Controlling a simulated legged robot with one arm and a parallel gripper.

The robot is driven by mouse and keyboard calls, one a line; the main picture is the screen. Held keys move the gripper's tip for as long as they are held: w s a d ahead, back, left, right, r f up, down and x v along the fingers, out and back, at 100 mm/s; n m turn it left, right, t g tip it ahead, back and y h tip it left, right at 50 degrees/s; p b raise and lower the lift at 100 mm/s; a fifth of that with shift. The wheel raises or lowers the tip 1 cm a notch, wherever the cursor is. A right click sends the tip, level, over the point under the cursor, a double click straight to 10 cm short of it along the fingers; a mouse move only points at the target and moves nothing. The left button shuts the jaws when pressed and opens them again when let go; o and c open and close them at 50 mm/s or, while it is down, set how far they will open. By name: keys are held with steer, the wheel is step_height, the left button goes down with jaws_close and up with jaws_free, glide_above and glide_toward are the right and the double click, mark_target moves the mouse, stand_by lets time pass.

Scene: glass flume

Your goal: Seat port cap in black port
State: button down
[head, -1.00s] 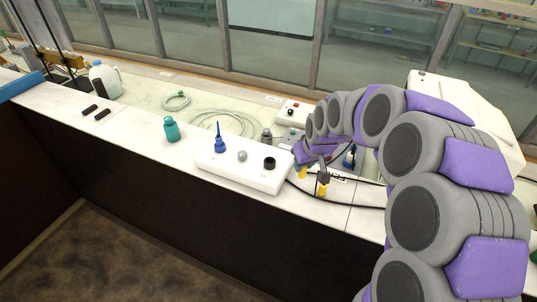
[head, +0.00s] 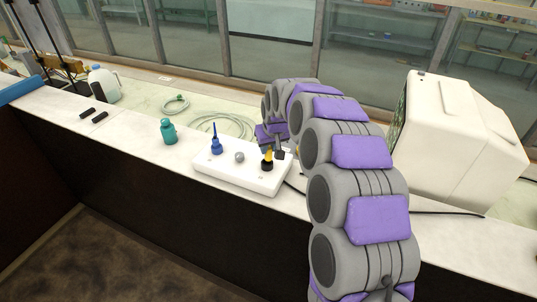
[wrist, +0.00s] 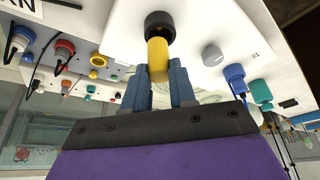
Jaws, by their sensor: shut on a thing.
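The yellow port cap (head: 267,153) is held by my gripper (head: 279,154) right at the black port (head: 267,166) on the white box (head: 208,170). In the wrist view the yellow cap (wrist: 157,58) sits between the blue fingers of my gripper (wrist: 160,88), which are shut on it. Its far end meets or overlaps the black port's ring (wrist: 160,24) there. I cannot tell whether it is inside the port or just against it. In the head view the cap shows as upright over the port, partly beside my gripper.
A large white machine (head: 455,140) is at the right.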

mark_target(268, 153)
step_height(268, 153, down, 3)
steer(key=shift+s+a+r+b, duration=0.1)
steer(key=shift+b, duration=0.3)
steer(key=shift+s+a, duration=0.1)
steer(key=shift+s, duration=0.05)
steer(key=c, duration=1.3)
jaws_free()
steer(key=shift+f, duration=0.2)
steer(key=shift+c, duration=0.2)
steer(key=o, duration=0.3)
steer(key=shift+w+a+f, duration=0.15)
steer(key=shift+w+f, duration=0.05)
steer(key=shift+w, duration=0.1)
steer(key=shift+o, duration=0.6)
steer(key=shift+s+a+r, duration=0.1)
steer(key=shift+r, duration=0.05)
